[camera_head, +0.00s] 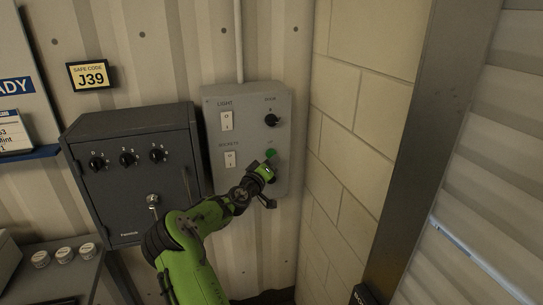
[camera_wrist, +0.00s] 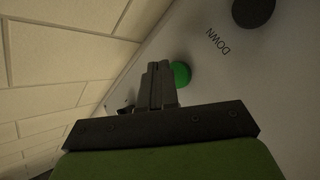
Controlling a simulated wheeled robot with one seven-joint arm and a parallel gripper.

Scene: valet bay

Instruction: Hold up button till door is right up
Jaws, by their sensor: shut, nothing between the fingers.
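The grey control panel (camera_head: 247,100) is on the corrugated wall, left of the block corner. Its green button (camera_head: 271,153) sits below a dark knob, partly covered by my gripper (camera_head: 269,172). In the wrist view my shut, empty gripper (camera_wrist: 160,68) has its fingertips beside the green button (camera_wrist: 180,74), overlapping its left side. I cannot tell whether they touch or press it. A black button (camera_wrist: 253,12) with the word DOWN shows in the wrist view; my gripper hides that area in the head view. A ribbed metal surface (camera_head: 500,150) stands at the far right; I cannot tell if it is the door.
A dark safe (camera_head: 130,170) with several dials stands left of the panel. A yellow sign (camera_head: 91,75) reads safe code J39. The pale block wall (camera_head: 355,130) is close on the right of my gripper. A dark metal post (camera_head: 400,150) stands beyond it.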

